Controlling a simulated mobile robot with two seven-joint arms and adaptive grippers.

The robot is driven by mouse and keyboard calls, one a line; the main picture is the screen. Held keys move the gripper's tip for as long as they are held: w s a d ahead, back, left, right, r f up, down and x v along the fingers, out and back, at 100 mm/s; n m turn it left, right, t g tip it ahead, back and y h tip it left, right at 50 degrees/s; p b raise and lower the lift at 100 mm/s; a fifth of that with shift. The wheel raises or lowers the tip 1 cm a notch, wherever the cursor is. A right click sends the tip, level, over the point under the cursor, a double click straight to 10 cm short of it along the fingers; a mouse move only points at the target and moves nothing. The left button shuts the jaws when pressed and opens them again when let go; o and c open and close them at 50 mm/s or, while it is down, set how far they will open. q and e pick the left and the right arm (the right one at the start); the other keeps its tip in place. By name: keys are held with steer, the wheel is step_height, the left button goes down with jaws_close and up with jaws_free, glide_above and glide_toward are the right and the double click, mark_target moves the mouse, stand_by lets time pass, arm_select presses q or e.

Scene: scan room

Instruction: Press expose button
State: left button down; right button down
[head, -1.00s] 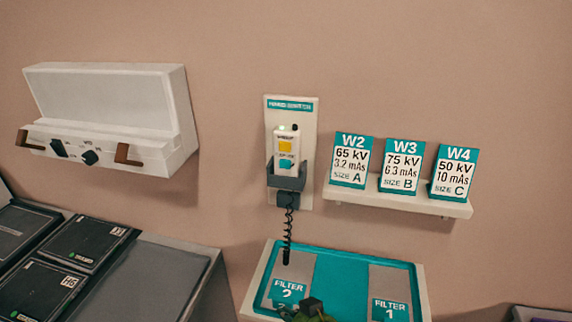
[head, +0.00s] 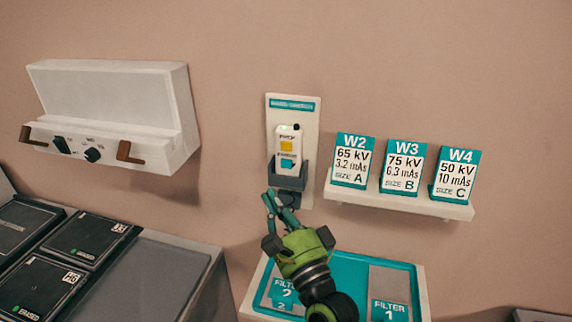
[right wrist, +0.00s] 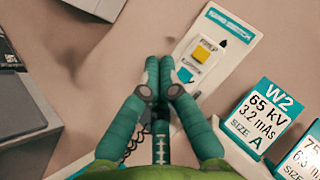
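The hand switch (head: 288,138) is a white handset in a dark grey holder on a wall plate. It has a yellow button (head: 287,146) and, below it, the teal expose button (head: 287,163). In the right wrist view, the yellow button (right wrist: 202,56) and teal button (right wrist: 184,75) lie just right of the fingertips. My right gripper (head: 271,199) is below and slightly left of the handset, fingers together and empty. In the right wrist view, the fingertips (right wrist: 162,62) point at the wall; contact with the switch is not evident. My left gripper is out of view.
Right of the switch, a shelf (head: 398,203) holds the W2 (head: 353,160), W3 (head: 403,168) and W4 (head: 455,174) cards. A teal tray (head: 345,268) with filter plates is below. A white wall box (head: 110,110) with knobs is at left, above dark cassettes (head: 80,240).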

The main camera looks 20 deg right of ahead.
mark_target(281, 160)
steer(key=shift+w+d+b, duration=0.35)
steer(key=shift+w+d, duration=0.45)
steer(key=shift+w, duration=0.4)
steer(key=shift+w+d+b, duration=0.35)
steer(key=shift+w+d, duration=0.5)
steer(key=shift+w, duration=0.4)
steer(key=shift+w+d+b, duration=0.35)
steer(key=shift+w+d, duration=0.45)
steer(key=shift+w, duration=0.4)
steer(key=shift+w, duration=0.1)
steer(key=shift+w+d, duration=0.25)
steer(key=shift+w+d, duration=0.25)
steer(key=shift+w, duration=0.15)
steer(key=shift+s+a, duration=0.1)
steer(key=shift+s+a+p, duration=0.4)
steer(key=shift+s+p, duration=0.05)
steer(key=shift+s, duration=0.25)
